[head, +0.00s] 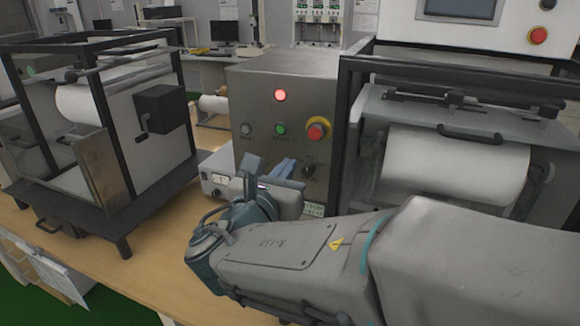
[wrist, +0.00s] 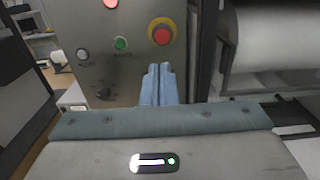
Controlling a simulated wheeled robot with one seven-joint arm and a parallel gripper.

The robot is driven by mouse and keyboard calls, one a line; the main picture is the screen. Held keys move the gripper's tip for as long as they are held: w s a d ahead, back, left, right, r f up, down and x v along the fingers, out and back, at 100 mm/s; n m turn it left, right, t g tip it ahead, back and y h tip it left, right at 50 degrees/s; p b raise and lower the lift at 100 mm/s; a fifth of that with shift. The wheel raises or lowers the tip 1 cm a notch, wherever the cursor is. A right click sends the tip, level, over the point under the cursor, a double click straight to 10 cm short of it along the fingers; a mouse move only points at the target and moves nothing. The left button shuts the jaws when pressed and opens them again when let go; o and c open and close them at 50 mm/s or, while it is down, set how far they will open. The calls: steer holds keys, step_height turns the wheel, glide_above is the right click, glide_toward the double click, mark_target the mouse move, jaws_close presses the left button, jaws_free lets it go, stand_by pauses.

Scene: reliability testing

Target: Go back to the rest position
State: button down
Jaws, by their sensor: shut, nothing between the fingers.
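My gripper (head: 284,168) is at the end of my arm, in front of the lower part of a grey metal control box (head: 255,90). In the wrist view, its two blue fingers (wrist: 158,84) lie side by side, shut with nothing between them. The box has a lit red lamp (head: 280,95), a green button (head: 280,128), a white button (head: 246,129), a red knob on a yellow ring (head: 317,129) and a black rotary switch (head: 308,171). The fingers are close to the box front; I cannot tell whether they touch it. My arm hides part of the bench.
A framed machine with a white roll (head: 450,165) stands close on the right. Another black-framed machine (head: 92,125) stands on the left of the wooden bench (head: 150,245). A small meter unit (head: 217,178) sits beside my gripper. The bench front left of my arm is clear.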

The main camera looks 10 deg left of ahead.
steer(key=d+f+m+g+h, duration=0.2)
steer(key=d+f+m+g, duration=0.15)
steer(key=d, duration=0.35)
steer(key=s+d+f+m+g+h+p, duration=0.1)
steer(key=d+f+m+g, duration=0.1)
steer(key=d+m, duration=0.35)
steer(key=d+f+m+g+h, duration=0.2)
steer(key=d+m+g, duration=0.15)
steer(key=d, duration=0.45)
steer(key=s+d+f+m+g+y+p, duration=0.1)
steer(key=s+d+f+m+g+y, duration=0.2)
steer(key=s+m, duration=0.3)
steer(key=s+d+f+m+g+y+p, duration=0.1)
steer(key=s+d+f+m+g+y, duration=0.2)
steer(key=m, duration=1.3)
steer(key=s+f+y, duration=0.1)
steer(key=s, duration=0.1)
steer(key=shift+s+d+y, duration=0.25)
steer(key=shift+s+y, duration=0.05)
steer(key=shift+s, duration=0.05)
